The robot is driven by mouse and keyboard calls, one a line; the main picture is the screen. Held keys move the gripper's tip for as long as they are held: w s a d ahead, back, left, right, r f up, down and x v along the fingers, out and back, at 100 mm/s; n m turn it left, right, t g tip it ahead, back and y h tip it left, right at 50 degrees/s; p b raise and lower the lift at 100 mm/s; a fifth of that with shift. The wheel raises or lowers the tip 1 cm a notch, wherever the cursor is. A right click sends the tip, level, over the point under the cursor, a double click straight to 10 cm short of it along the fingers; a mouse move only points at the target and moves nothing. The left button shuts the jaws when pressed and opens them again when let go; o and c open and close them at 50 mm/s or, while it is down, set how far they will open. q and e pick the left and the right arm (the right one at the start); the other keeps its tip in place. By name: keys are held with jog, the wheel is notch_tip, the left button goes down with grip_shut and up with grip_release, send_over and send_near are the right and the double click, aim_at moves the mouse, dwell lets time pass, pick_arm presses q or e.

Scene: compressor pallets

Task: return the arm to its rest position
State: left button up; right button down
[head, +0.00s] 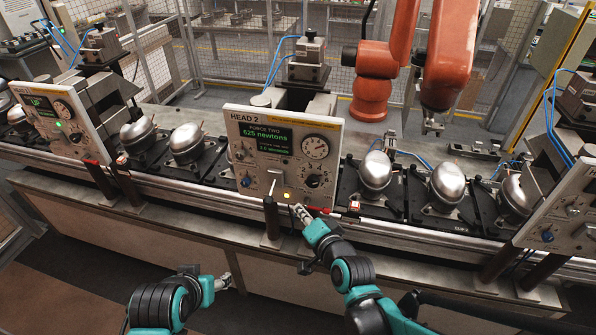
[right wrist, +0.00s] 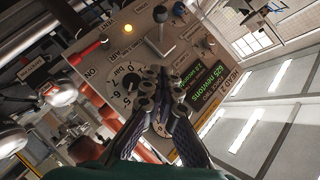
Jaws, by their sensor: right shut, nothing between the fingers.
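My right arm reaches up from the lower right in the head view. Its gripper (head: 299,211) is at the lower edge of the HEAD 2 panel (head: 243,146), near a small lit amber lamp (head: 288,195). In the right wrist view the fingers (right wrist: 160,74) are closed together and empty, in front of the panel face with its dial (right wrist: 125,84). I cannot tell whether they touch the panel. My left gripper (head: 226,283) is low, in front of the bench; its fingers are too small to tell their opening.
A red-tipped lever (head: 318,210) is close beside my right gripper. Silver compressors (head: 376,170) stand on dark pallets along the conveyor. Another panel (head: 570,215) stands at the right, and an orange robot arm (head: 374,75) behind. The floor before the bench is clear.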

jog(key=shift+s, duration=0.1)
pick_arm(q)
notch_tip(320, 180, down, 17)
jog(key=b, duration=1.6)
jog(key=shift+b, duration=0.4)
pick_arm(e)
jog(key=s+d+f+n+g+h, duration=0.2)
jog(key=s+d+f+n+g, duration=0.1)
jog(key=s+d+f, duration=0.4)
jog(key=s+d+f+n+g+h, duration=0.2)
jog(key=s+d+f, duration=0.4)
jog(key=s+f, duration=0.3)
notch_tip(320, 180, down, 3)
jog(key=n+g, duration=0.1)
jog(key=n, duration=0.1)
jog(key=shift+s+d+n+h, duration=0.15)
jog(key=shift+d+n+h, duration=0.25)
pick_arm(q)
jog(key=shift+r, duration=0.1)
jog(key=shift+c, duration=0.4)
